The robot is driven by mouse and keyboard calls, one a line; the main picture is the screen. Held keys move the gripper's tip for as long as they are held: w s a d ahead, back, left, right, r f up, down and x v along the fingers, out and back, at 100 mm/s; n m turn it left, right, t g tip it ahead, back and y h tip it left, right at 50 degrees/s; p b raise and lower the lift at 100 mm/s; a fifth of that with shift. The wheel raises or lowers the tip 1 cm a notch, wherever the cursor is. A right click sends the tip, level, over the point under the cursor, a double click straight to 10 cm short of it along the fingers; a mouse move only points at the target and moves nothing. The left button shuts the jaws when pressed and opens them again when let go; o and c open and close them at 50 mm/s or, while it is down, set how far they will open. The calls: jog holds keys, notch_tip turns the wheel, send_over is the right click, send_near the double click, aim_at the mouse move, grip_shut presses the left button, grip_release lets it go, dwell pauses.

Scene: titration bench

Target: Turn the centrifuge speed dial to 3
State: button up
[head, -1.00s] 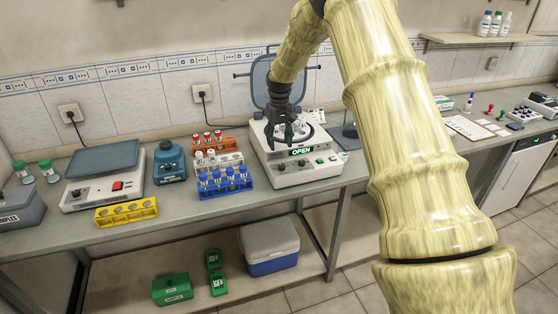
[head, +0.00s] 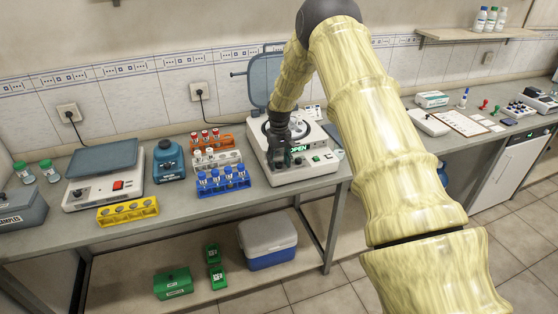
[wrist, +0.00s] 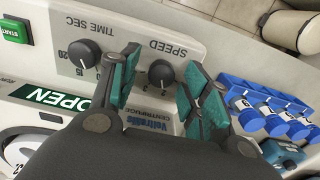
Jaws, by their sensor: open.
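The centrifuge (head: 318,171) is a white box on the bench with its lid up and a display reading OPEN. In the wrist view its front panel appears upside down. The speed dial (wrist: 161,72) is a dark round knob under the word SPEED. My gripper (wrist: 155,82) is open, with one green-padded finger on each side of the speed dial and gaps to both. In the head view my gripper (head: 284,160) is at the centrifuge's front and hides the speed dial.
The time dial (wrist: 84,53) and a green START button (wrist: 16,31) sit beside the speed dial on the panel. A blue rack (head: 224,187) with blue-capped tubes stands close left of the centrifuge. The raised lid (head: 264,78) stands behind.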

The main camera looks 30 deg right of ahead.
grip_shut()
dwell(0.3)
jog(key=shift+m, duration=0.4)
dwell(0.4)
jog(key=m+b, duration=0.1)
jog(key=m, duration=0.2)
jog(key=shift+b, duration=0.35)
jog(key=shift+m+b, duration=0.4)
jog(key=shift+m, duration=2)
grip_release()
